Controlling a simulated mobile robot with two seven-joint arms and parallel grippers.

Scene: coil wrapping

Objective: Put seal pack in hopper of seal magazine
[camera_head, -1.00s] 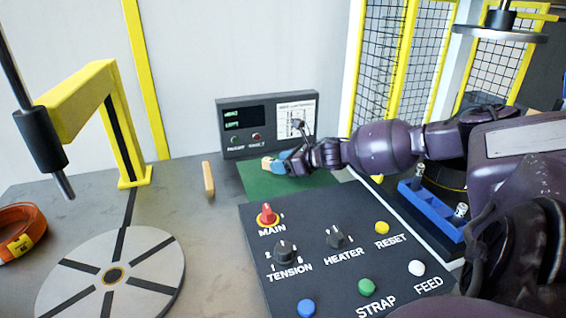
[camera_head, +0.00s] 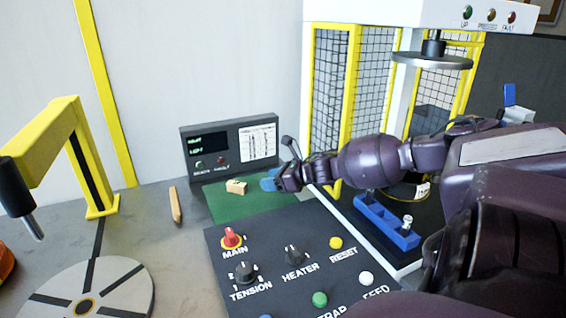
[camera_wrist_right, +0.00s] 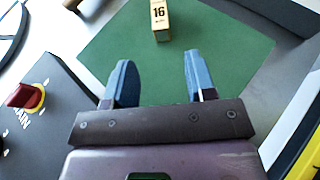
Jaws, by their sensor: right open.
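A small tan box (camera_head: 237,187), which I take for the seal pack, lies on the green mat (camera_head: 222,207) in the head view. In the right wrist view this box (camera_wrist_right: 160,19) stands out beyond the fingertips and carries a dark "16" label. My right gripper (camera_head: 268,181) is just right of the box, with a gap between them. In the wrist view my right gripper (camera_wrist_right: 158,62) is open, with its two blue fingers apart and nothing between them. The seal magazine and its hopper cannot be made out for certain. My left gripper is out of view.
A control panel (camera_head: 285,277) with knobs and buttons lies in front of the mat. A display box (camera_head: 230,150) stands behind it. A blue tray (camera_head: 385,222) and a yellow-framed mesh cage (camera_head: 345,85) are at right. A blue and white piece (camera_head: 516,114) shows beyond my arm.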

